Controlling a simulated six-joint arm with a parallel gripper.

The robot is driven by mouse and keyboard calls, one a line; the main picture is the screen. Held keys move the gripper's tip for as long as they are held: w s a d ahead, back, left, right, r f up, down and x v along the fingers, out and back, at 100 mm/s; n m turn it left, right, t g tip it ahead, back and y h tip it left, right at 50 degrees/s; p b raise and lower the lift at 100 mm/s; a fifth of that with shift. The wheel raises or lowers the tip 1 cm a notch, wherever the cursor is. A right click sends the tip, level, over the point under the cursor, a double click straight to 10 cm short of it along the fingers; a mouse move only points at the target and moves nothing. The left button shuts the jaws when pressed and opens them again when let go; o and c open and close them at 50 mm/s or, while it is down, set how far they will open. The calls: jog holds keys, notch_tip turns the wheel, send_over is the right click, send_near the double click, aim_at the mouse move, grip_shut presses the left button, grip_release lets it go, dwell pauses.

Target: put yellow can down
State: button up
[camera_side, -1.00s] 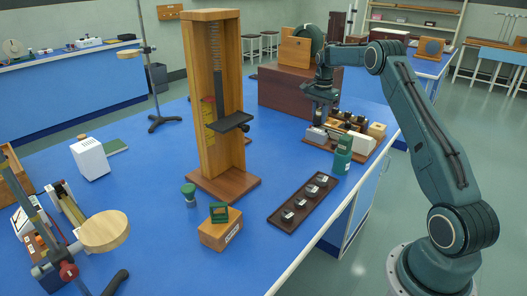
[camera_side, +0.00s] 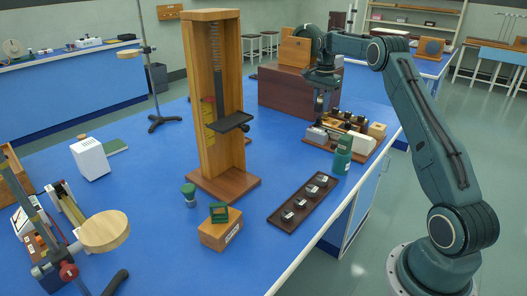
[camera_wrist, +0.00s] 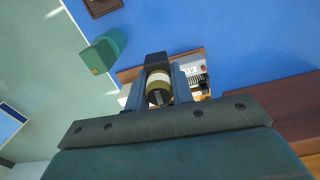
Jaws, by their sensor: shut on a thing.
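My gripper (camera_side: 320,108) hangs over the wooden rack (camera_side: 362,151) at the right of the blue bench in the side view. In the wrist view, my gripper (camera_wrist: 162,92) is shut on a small round can (camera_wrist: 158,88), olive-yellow with a pale band, seen almost end-on between the fingers. In the side view the can is too small and dark to make out. The rack also shows partly behind the fingers in the wrist view (camera_wrist: 128,75).
A green bottle (camera_side: 342,158) stands at the rack's near side. A dark tray with several metal pieces (camera_side: 304,203) lies in front. A tall wooden stand (camera_side: 206,130) is to the left. Open blue bench lies between stand and rack.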

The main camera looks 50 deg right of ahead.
jog(key=shift+f, duration=0.1)
jog(key=shift+s+a+f, duration=0.3)
jog(key=shift+a+f, duration=0.05)
jog(key=shift+f, duration=0.25)
jog(key=s+a+f+n, duration=0.1)
jog(key=s+a+f, duration=0.3)
jog(key=s+a, duration=0.1)
jog(key=s+a+f+n, duration=0.2)
jog(key=s+a+f, duration=0.3)
jog(key=s, duration=0.2)
jog(key=s+a+f+n, duration=0.2)
jog(key=s+a+f, duration=0.3)
jog(key=s+a, duration=0.1)
jog(key=shift+s+a+f, duration=0.1)
jog(key=shift+s+f, duration=0.05)
jog(key=shift+f, duration=0.1)
jog(key=shift+s+a+f, duration=0.15)
jog(key=shift+s+a, duration=0.25)
jog(key=shift+s, duration=0.1)
jog(key=shift+w, duration=0.1)
jog(key=w, duration=3.1)
jog(key=shift+w, duration=0.2)
jog(key=shift+w, duration=0.1)
